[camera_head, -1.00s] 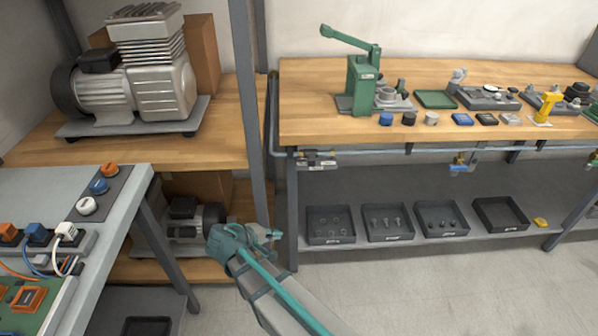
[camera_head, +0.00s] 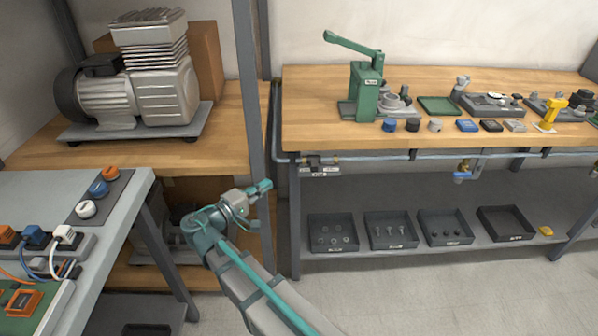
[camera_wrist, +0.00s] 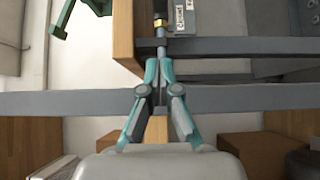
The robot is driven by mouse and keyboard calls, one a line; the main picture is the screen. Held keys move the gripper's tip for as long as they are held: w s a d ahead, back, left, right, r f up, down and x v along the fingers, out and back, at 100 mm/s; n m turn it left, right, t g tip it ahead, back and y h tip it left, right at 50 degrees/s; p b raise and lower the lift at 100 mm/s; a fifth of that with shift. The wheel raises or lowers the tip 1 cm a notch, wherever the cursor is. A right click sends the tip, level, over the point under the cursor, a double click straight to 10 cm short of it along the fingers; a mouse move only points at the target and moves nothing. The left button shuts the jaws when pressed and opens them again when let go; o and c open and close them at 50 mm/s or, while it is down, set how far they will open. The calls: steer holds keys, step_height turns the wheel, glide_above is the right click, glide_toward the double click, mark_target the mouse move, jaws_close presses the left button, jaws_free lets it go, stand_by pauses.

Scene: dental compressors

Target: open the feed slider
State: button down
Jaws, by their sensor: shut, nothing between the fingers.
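The feed slider is probably part of the brass-and-grey valve fitting (camera_head: 313,160) on the air pipe under the left end of the back bench. It is too small to tell whether it is open or closed. Small label plates (camera_head: 325,171) hang beside it. In the wrist view the pipe with a brass collar (camera_wrist: 160,21) shows at the top, with the label plates (camera_wrist: 185,15) to its right. My gripper (camera_head: 267,185) is shut and empty, left of and below the fitting, apart from it in the head view. Its fingertips (camera_wrist: 165,66) point toward the pipe end in the wrist view.
A grey shelf upright (camera_head: 250,100) stands close to my gripper and crosses the wrist view behind the fingers. The bench leg (camera_head: 295,220) is just right. A green press (camera_head: 365,90) stands on the bench. A blue-handled valve (camera_head: 462,175) hangs farther right.

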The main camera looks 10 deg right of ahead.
steer(key=shift+w+d, duration=0.1)
glide_toward(310, 163)
steer(key=w, duration=0.3)
steer(key=d, duration=0.3)
steer(key=shift+w+d+b, duration=0.1)
steer(key=shift+d+b, duration=0.2)
steer(key=shift+d, duration=0.6)
